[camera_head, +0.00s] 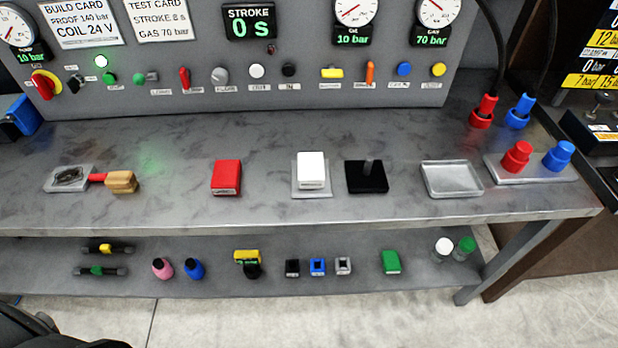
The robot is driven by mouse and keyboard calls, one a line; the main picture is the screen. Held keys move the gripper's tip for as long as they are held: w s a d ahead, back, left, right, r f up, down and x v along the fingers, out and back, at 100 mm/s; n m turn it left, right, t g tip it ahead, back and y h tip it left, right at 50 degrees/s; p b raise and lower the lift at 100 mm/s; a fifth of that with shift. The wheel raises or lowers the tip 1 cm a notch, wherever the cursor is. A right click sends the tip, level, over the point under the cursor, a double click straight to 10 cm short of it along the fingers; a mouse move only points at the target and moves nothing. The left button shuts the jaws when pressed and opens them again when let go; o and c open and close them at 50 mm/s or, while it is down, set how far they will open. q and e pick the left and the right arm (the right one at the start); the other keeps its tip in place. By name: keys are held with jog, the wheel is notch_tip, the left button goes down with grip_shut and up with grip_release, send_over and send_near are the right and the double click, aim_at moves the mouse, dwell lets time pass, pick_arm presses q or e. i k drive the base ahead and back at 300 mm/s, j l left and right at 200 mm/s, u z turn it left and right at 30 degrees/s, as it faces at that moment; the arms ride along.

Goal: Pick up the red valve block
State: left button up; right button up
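The red valve block (227,176) stands on the grey metal bench top, left of the middle, with free bench around it. A pale label shows on its lower front edge. Nothing holds or touches it. Neither of my grippers shows in the head view. A dark curved shape at the lower left corner is cut off by the picture edge, and I cannot tell what it is.
A wooden-handled tool (120,181) lies left of the block. A white block on a plate (311,172), a black base with a peg (367,178) and an empty tray (452,180) stand to its right. A control panel (240,75) rises behind. The lower shelf (210,285) holds small parts.

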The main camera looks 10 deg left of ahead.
aim_at(227, 174)
jog(key=u, duration=0.4)
jog(key=j+z, duration=0.35)
jog(key=j, duration=0.25)
jog(key=i+j+z, duration=0.35)
jog(key=j+z, duration=0.15)
jog(key=j, duration=0.25)
jog(key=u, duration=0.8)
jog(key=k+j+z, duration=0.25)
jog(key=z, duration=0.2)
jog(key=k+z, duration=0.4)
jog(key=k+j, duration=0.05)
jog(key=k, duration=0.05)
